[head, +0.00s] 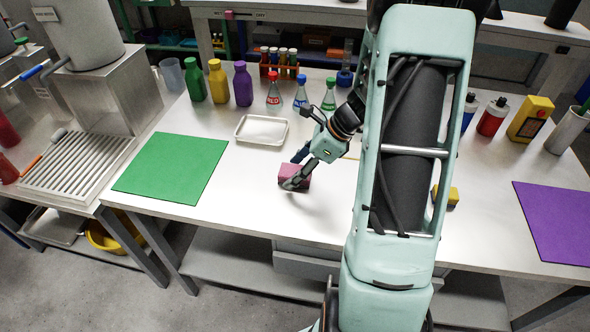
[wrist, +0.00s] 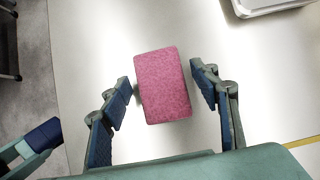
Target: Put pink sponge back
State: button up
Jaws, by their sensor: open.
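The pink sponge (head: 296,174) lies on the white table near its front edge, left of my arm in the head view. My gripper (head: 294,181) is low over it, with its fingers around the sponge. In the wrist view the sponge (wrist: 164,86) sits between the two open fingers of my gripper (wrist: 163,90). A gap shows on both sides, narrower on the left. The sponge appears to rest on the table. Part of it is hidden by a finger in the head view.
A white tray (head: 240,131) is behind the sponge. A green mat (head: 172,167) lies left and a purple mat (head: 560,222) right. A yellow block (head: 452,195) is right of my arm. Bottles and flasks (head: 273,97) line the back. The table between green mat and sponge is clear.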

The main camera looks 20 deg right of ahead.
jog(key=p+v, duration=0.1)
jog(key=v, duration=1)
jog(key=shift+d+r, duration=0.15)
jog(key=shift+r, duration=0.1)
jog(key=shift+s, duration=0.1)
